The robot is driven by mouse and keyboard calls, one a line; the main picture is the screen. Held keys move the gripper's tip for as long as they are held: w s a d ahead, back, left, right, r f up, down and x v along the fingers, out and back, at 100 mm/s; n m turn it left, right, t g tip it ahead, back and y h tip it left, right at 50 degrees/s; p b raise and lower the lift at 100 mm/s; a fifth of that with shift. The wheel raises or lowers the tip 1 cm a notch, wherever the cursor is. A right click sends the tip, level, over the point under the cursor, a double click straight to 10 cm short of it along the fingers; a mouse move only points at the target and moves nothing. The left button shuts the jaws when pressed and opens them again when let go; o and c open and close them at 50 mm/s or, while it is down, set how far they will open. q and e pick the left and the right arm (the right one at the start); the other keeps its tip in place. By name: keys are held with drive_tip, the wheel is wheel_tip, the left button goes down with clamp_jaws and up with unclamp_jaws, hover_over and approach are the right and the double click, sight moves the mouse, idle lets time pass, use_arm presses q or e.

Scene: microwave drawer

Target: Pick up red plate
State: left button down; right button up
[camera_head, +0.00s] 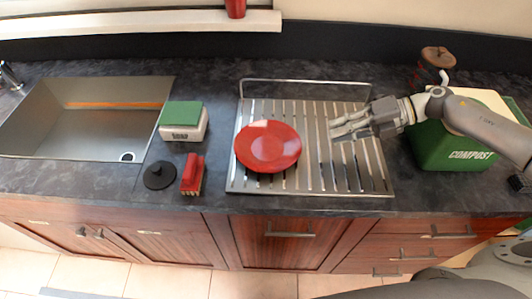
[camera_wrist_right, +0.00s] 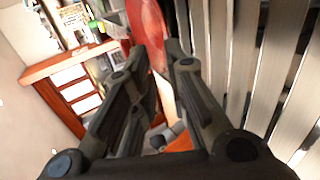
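A round red plate (camera_head: 267,146) lies on the slatted metal drying rack (camera_head: 315,180), left of its middle. My right gripper (camera_head: 334,128) comes in from the right over the rack. Its fingers point left towards the plate, and a gap separates the fingertips from the plate's rim. In the right wrist view the right gripper (camera_wrist_right: 156,56) has its fingers apart with nothing held between them. Part of the plate (camera_wrist_right: 148,22) shows beyond the fingertips. My left gripper is not in view.
A green compost bin (camera_head: 455,148) stands right of the rack, below my right forearm. A soap box (camera_head: 184,121), a red brush (camera_head: 192,175) and a black stopper (camera_head: 159,175) lie left of the rack. The sink (camera_head: 90,115) is farther left. A raised rail (camera_head: 300,82) runs along the rack's back.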

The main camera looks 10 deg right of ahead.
sight(300, 151)
drive_tip(key=p+x, duration=0.2)
drive_tip(key=x, duration=0.3)
drive_tip(key=shift+w+a+f, duration=0.1)
drive_tip(key=shift+a+f, duration=0.1)
drive_tip(key=shift+f, duration=0.15)
drive_tip(key=shift+w+a+f+p, duration=0.15)
drive_tip(key=shift+a+p, duration=0.4)
drive_tip(key=p+x, duration=0.1)
drive_tip(key=x, duration=0.2)
drive_tip(key=shift+w+f+p, duration=0.1)
drive_tip(key=shift+f+p, duration=0.1)
drive_tip(key=shift+p, duration=0.1)
drive_tip(key=shift+w+a+f, duration=0.1)
drive_tip(key=shift+a+f, duration=0.15)
drive_tip(key=shift+a, duration=0.1)
clamp_jaws()
